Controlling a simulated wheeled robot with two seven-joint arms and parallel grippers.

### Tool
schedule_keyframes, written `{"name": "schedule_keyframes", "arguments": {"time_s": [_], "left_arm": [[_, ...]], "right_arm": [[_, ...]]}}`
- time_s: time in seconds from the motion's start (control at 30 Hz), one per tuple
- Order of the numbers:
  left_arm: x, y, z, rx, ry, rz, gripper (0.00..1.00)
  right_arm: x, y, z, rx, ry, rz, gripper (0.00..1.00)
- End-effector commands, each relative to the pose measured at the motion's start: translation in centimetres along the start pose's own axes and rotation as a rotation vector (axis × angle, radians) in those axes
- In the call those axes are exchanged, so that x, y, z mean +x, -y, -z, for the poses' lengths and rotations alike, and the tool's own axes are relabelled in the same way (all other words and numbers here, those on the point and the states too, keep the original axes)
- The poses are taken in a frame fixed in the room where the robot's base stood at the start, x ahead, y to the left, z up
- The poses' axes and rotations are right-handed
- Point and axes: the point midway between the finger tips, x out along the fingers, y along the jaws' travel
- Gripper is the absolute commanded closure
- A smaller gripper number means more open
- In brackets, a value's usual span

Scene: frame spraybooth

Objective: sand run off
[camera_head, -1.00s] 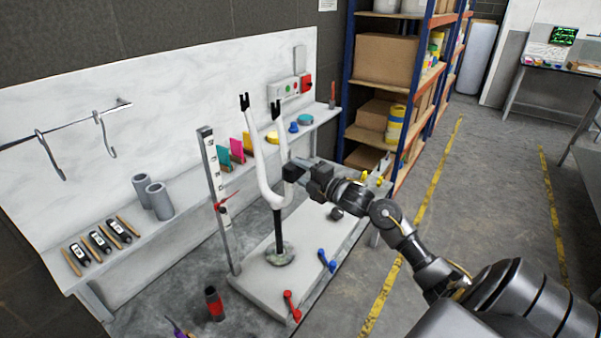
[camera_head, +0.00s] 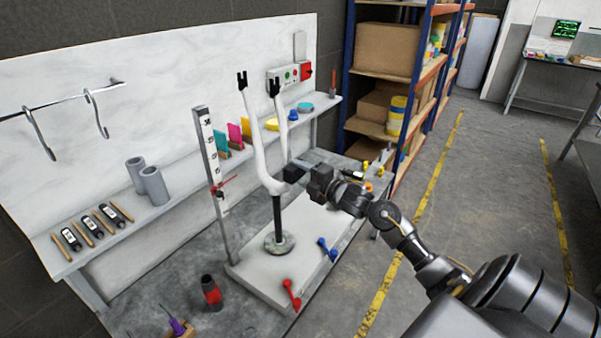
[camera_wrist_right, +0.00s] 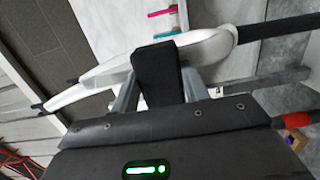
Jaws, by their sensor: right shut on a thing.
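A white fork (camera_head: 259,160) stands upright, legs up, its dark steerer (camera_head: 277,215) on a round foot on the pale bench board (camera_head: 271,272). My right gripper (camera_head: 311,178) is to the right of the fork and shut on a black block (camera_head: 293,173). The block is at the lower part of the fork's right leg. In the right wrist view the block (camera_wrist_right: 158,72) sits between the fingers and overlaps the white fork (camera_wrist_right: 205,48); I cannot tell whether they touch. My left gripper is not in view.
A measuring post (camera_head: 209,150) stands left of the fork. A red-and-black bottle (camera_head: 211,293), a red handle (camera_head: 291,294) and a blue handle (camera_head: 327,248) are near the front. The back shelf holds grey tubes (camera_head: 154,186) and coloured pads (camera_head: 235,135). Floor to the right is clear.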

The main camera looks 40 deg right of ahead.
Motion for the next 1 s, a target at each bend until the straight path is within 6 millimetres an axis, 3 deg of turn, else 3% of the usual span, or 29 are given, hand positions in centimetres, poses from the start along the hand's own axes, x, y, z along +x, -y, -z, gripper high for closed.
{"name": "schedule_keyframes", "arguments": {"time_s": [0.07,0.47,1.0], "left_arm": [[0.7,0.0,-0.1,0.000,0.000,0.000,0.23],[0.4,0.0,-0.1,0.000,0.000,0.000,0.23],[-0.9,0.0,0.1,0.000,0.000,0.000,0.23]], "right_arm": [[0.0,0.9,0.0,0.000,-0.001,0.002,0.73],[-0.3,0.8,0.0,0.000,-0.001,0.003,0.73],[-5.6,0.7,-0.7,0.000,0.001,0.000,0.73]]}}
